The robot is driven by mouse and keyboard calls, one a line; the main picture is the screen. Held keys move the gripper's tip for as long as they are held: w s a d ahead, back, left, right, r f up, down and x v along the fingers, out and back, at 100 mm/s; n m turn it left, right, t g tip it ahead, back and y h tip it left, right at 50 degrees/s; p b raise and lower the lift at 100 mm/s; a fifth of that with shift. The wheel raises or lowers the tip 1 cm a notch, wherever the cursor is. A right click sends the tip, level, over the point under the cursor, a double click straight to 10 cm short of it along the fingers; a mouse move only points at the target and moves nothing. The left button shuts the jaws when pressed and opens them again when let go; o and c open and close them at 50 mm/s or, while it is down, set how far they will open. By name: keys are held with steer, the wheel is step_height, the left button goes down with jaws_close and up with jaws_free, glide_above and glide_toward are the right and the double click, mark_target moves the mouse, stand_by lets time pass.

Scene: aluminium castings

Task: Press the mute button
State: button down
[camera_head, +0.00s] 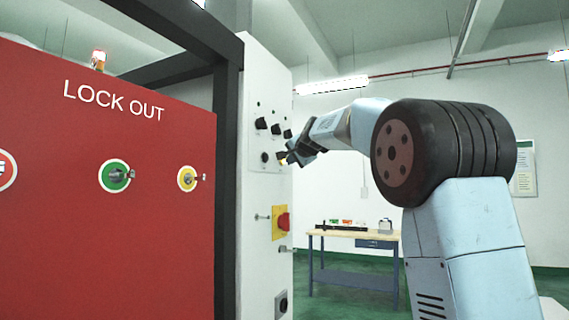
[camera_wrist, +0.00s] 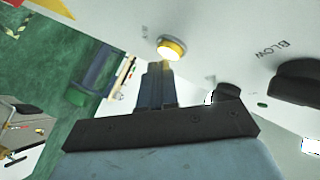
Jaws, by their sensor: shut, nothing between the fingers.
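A round yellow button with a lit pale face (camera_wrist: 171,49) stands out from the white control panel (camera_wrist: 215,40) in the wrist view. A small label beside it is too small to read, so I cannot confirm it is the mute button. My gripper (camera_wrist: 157,70) is shut and empty, its fingertips just below the button in the picture; I cannot tell whether they touch it. In the head view my gripper (camera_head: 289,157) is at the panel's right part, below the black knobs. A small bit of the yellow button (camera_head: 281,161) shows at its tip.
Black knobs (camera_head: 261,123) sit close above my gripper; one marked BLOW (camera_wrist: 297,82) is right in the wrist view. A red emergency stop (camera_head: 283,222) is lower on the panel. A red LOCK OUT board (camera_head: 110,220) stands left, a workbench (camera_head: 352,235) behind. The right side beyond the panel is open.

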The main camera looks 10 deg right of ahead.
steer(key=shift+w+a, duration=0.25)
steer(key=shift+a, duration=0.15)
stand_by(1.0)
steer(key=shift+d, duration=0.1)
steer(key=shift+s+d, duration=0.5)
steer(key=shift+d, duration=0.1)
steer(key=shift+s+d, duration=0.75)
steer(key=shift+d, duration=0.3)
steer(key=shift+s+d, duration=0.75)
steer(key=shift+d, duration=0.25)
steer(key=s+f+n+g+h, duration=0.1)
steer(key=s+f+n+g, duration=0.2)
steer(key=s+f, duration=0.9)
steer(key=s+f+n+g, duration=0.3)
steer(key=s+f, duration=0.9)
steer(key=s, duration=0.7)
steer(key=s+f+n+g+h, duration=0.1)
steer(key=s+f+n+g, duration=0.2)
steer(key=s+f, duration=1)
steer(key=s+a, duration=0.1)
steer(key=s, duration=0.1)
steer(key=shift+s+n+g+h, duration=0.3)
steer(key=shift+s, duration=0.1)
